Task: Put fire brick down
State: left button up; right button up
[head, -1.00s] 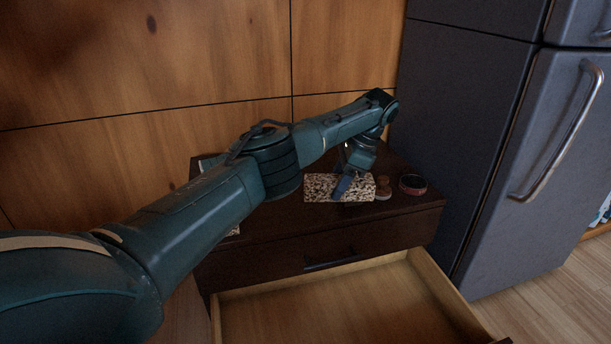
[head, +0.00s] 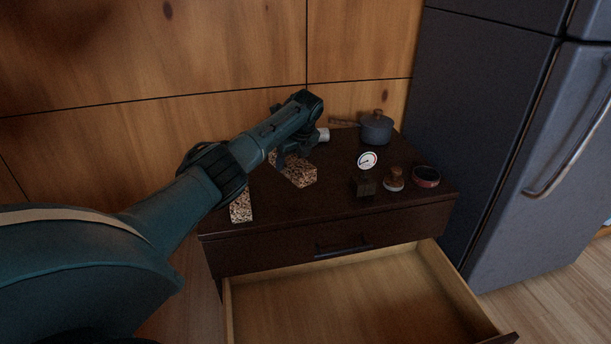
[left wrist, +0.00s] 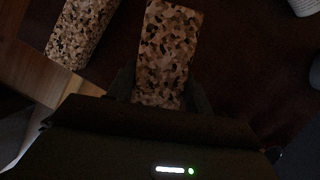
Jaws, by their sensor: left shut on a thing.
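The speckled tan, brown and black fire brick (head: 303,174) is between the fingers of my left gripper (head: 284,160), over the back left of the dark cabinet top. The gripper hides its rear end. In the left wrist view the brick (left wrist: 167,45) points away from my left gripper (left wrist: 162,93), with a dark finger on each side, shut on it. I cannot tell whether its underside touches the top. A second speckled brick (head: 241,206) lies at the cabinet's left edge, apart from the held one; it also shows in the left wrist view (left wrist: 84,27). My right gripper is out of view.
A dark pot (head: 377,130), a white-faced gauge on a dark block (head: 364,186), a small brown item (head: 394,179) and a reddish round tin (head: 426,177) stand to the right. The drawer (head: 350,300) is open and looks empty. A fridge (head: 500,130) stands right.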

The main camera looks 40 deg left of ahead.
pick_arm(q)
notch_tip(320, 180, down, 3)
jog(key=shift+f+b, duration=0.15)
jog(key=shift+b, duration=0.5)
jog(key=shift+f+b, duration=0.3)
jog(key=shift+f, duration=0.4)
notch_tip(320, 180, down, 4)
jog(key=shift+r+b, duration=0.1)
jog(key=shift+b, duration=0.95)
jog(key=shift+f, duration=0.25)
jog(key=shift+r, duration=0.1)
jog(key=o, duration=1.4)
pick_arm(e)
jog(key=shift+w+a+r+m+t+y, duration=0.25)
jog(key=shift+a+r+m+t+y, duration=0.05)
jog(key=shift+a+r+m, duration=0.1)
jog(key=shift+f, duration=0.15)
